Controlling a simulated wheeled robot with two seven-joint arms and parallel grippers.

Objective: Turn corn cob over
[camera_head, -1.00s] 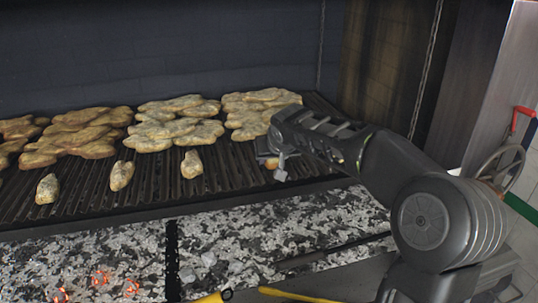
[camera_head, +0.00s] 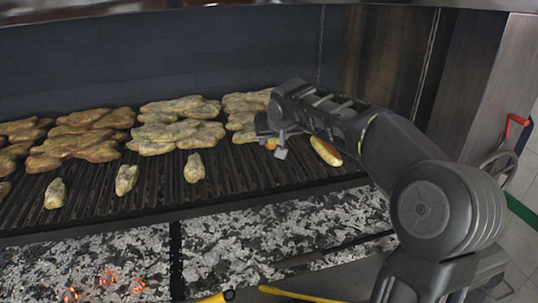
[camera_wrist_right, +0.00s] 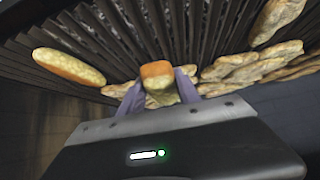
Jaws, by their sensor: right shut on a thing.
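My right gripper (camera_head: 268,138) is over the right part of the grill grate. In the right wrist view its fingers (camera_wrist_right: 158,92) are shut on a short yellowish piece with an orange end (camera_wrist_right: 157,72), which looks like a corn cob seen end-on. In the head view only a bit of orange (camera_head: 271,143) shows under the gripper. A second long yellow cob-like piece (camera_head: 325,151) with an orange side lies on the grate to the right of the gripper; it also shows at the left of the right wrist view (camera_wrist_right: 68,67). My left gripper is out of view.
Heaps of pale meat pieces (camera_head: 180,134) lie along the back of the grate (camera_head: 225,180), one close beside my gripper. Several small pieces (camera_head: 194,167) lie nearer the front. Ash and embers (camera_head: 260,225) lie below the front edge. Yellow-handled tools (camera_head: 295,294) show at the bottom.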

